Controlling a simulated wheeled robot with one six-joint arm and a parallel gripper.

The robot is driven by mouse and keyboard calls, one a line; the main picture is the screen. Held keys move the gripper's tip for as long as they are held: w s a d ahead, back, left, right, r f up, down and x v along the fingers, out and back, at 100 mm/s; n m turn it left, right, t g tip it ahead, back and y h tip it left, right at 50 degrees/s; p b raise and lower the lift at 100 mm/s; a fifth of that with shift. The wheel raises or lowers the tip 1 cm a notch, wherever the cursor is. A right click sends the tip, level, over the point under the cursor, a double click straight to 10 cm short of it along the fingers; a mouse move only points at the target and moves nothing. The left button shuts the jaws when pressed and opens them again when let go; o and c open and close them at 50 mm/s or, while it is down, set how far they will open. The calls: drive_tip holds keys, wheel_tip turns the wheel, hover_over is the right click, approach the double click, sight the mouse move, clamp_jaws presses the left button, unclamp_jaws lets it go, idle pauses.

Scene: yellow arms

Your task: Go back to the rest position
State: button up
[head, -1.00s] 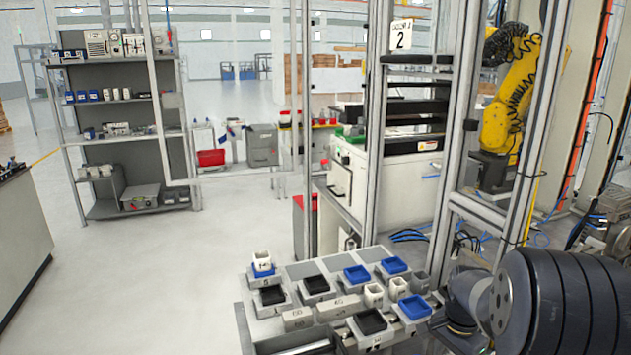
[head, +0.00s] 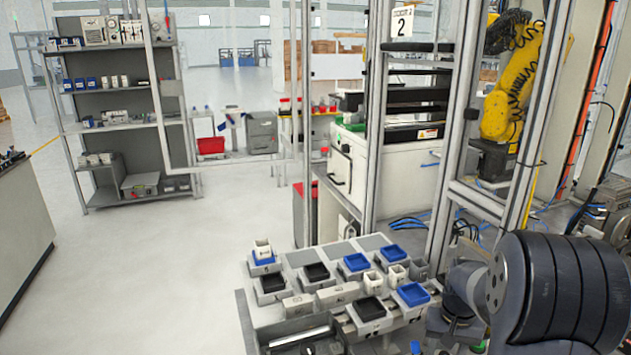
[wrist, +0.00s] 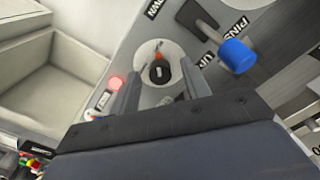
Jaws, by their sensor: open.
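My gripper (wrist: 162,70) shows in the wrist view with its two fingers apart and nothing held between them. Beyond the fingers is a grey panel (wrist: 222,88) with a round black knob (wrist: 159,72) in a pale recess. A lever with a blue cap (wrist: 237,55) stands to the right of the fingers. A lit red button (wrist: 115,82) is to their left. I cannot tell whether a fingertip touches the panel. In the head view my dark arm fills the lower right, and my gripper cannot be made out there.
A grey bench rack holds black bins (head: 317,272), blue bins (head: 412,294) and white cups (head: 397,275) left of my arm. Metal frame posts (head: 375,120) and a yellow robot arm (head: 510,90) stand behind. A shelf (head: 125,120) is far left. Open floor (head: 150,265) lies between.

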drive_tip(key=n, duration=0.5)
drive_tip(key=shift+p, duration=0.35)
drive_tip(key=n, duration=0.4)
drive_tip(key=shift+r+n+p, duration=0.15)
drive_tip(key=shift+n+p, duration=0.2)
drive_tip(key=shift+n, duration=0.05)
drive_tip(key=shift+r, duration=1.4)
drive_tip(key=shift+a, duration=0.1)
